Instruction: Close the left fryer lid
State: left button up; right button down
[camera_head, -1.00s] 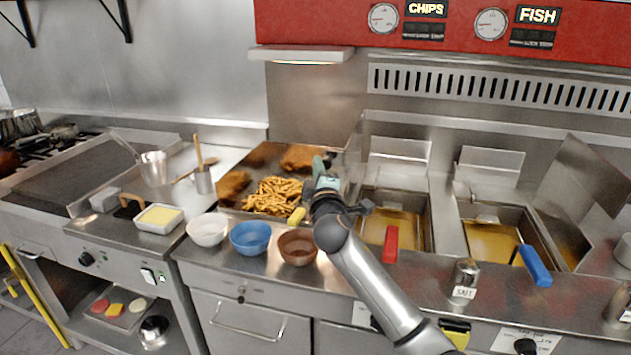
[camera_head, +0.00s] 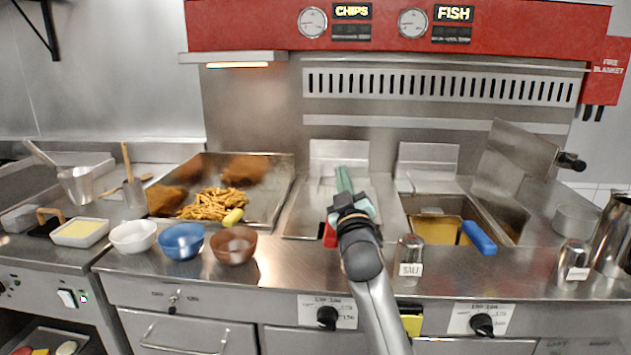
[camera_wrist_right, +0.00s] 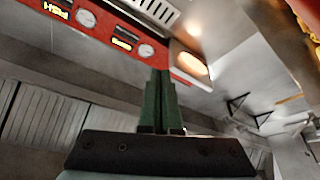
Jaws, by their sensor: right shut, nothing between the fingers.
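The left fryer lid (camera_head: 305,207) is a grey metal panel lying over the left fryer, left of my right arm. No oil shows there now. I cannot tell whether it lies fully flat. The red basket handle (camera_head: 329,236) shows at the fryer's front, partly hidden by my arm. My right gripper (camera_head: 344,180) has green fingers, shut and empty, over the left fryer area beside the lid. The fingers also show in the right wrist view (camera_wrist_right: 160,100), pointing toward the red panel and hood. My left gripper is not in view.
The right fryer (camera_head: 437,228) is open, with a blue handle (camera_head: 478,238) and its lid (camera_head: 515,150) raised on the right. A salt shaker (camera_head: 410,256) stands in front. Bowls (camera_head: 182,241) and a tray of chips (camera_head: 270,190) are on the left.

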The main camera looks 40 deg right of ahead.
jog(key=s+d+f+m+g+h+b, duration=0.1)
jog(key=s+d+f+m+h+b, duration=0.1)
jog(key=s+d+f+m+b, duration=0.1)
notch_tip(320, 180, down, 3)
jog(key=shift+s+d+r+m+b, duration=0.2)
jog(key=shift+s+m+b, duration=0.3)
jog(key=shift+m, duration=0.5)
